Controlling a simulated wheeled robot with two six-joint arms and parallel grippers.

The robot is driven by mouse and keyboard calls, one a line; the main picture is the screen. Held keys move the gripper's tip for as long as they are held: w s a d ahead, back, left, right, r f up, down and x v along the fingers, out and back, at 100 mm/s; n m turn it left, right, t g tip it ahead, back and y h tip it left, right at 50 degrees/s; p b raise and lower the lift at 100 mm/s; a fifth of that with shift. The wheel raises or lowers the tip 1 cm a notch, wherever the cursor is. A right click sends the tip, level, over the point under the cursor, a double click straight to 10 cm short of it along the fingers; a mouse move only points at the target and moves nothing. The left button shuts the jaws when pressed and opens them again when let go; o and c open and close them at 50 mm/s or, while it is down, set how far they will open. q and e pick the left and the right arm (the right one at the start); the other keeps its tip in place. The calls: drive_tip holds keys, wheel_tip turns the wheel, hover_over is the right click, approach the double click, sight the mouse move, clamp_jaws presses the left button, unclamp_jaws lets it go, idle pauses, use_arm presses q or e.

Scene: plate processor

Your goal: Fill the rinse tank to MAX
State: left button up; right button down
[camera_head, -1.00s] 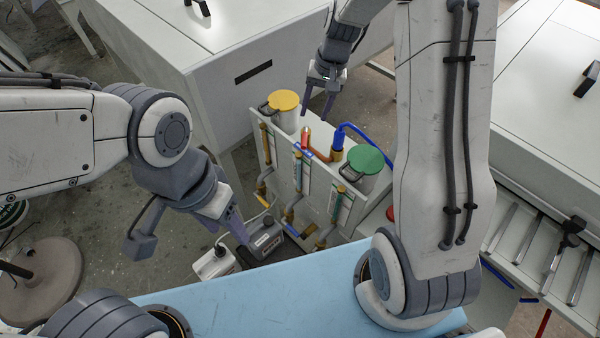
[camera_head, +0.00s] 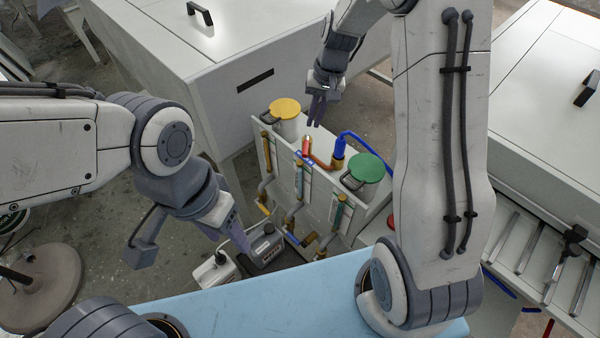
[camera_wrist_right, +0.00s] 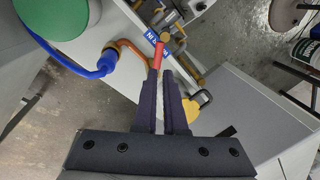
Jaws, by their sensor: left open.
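The plate processor (camera_head: 345,205) has a panel of pipes and sight tubes, a yellow lid (camera_head: 285,108) and a green lid (camera_head: 366,167). A short red valve lever (camera_head: 307,146) stands between the lids by a copper pipe and a blue hose (camera_head: 360,138). My right gripper (camera_head: 317,122) hangs just above the lever, fingers close together. In the right wrist view the red lever (camera_wrist_right: 156,55) lies just ahead of the fingertips, by a blue label. I cannot tell whether they touch. My left gripper (camera_head: 235,240) is open beside the jugs. Level marks are too small to read.
A light blue surface (camera_head: 260,305) lies in front. White cabinets stand behind and at the right. My right upper arm covers part of the right side.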

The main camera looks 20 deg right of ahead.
sight(306, 145)
drive_tip(key=w+a+f+n+g+h+p, duration=0.2)
drive_tip(key=w+a+n+h+p, duration=0.3)
drive_tip(key=a+n, duration=0.85)
drive_tip(key=d+f+n+p, duration=0.1)
drive_tip(key=d+f, duration=0.1)
drive_tip(key=s+d+f+n+p, duration=0.1)
drive_tip(key=d+f+p, duration=0.1)
drive_tip(key=d+f, duration=0.1)
drive_tip(key=s+d+f+n+p, duration=0.1)
drive_tip(key=d+f+n+p, duration=0.1)
drive_tip(key=d+f, duration=0.1)
drive_tip(key=shift+s+d+f, duration=0.1)
drive_tip(key=shift+d+f, duration=0.05)
drive_tip(key=shift+f, duration=0.1)
drive_tip(key=shift+s+d, duration=0.1)
drive_tip(key=shift+d, duration=0.25)
drive_tip(key=shift+f, duration=0.1)
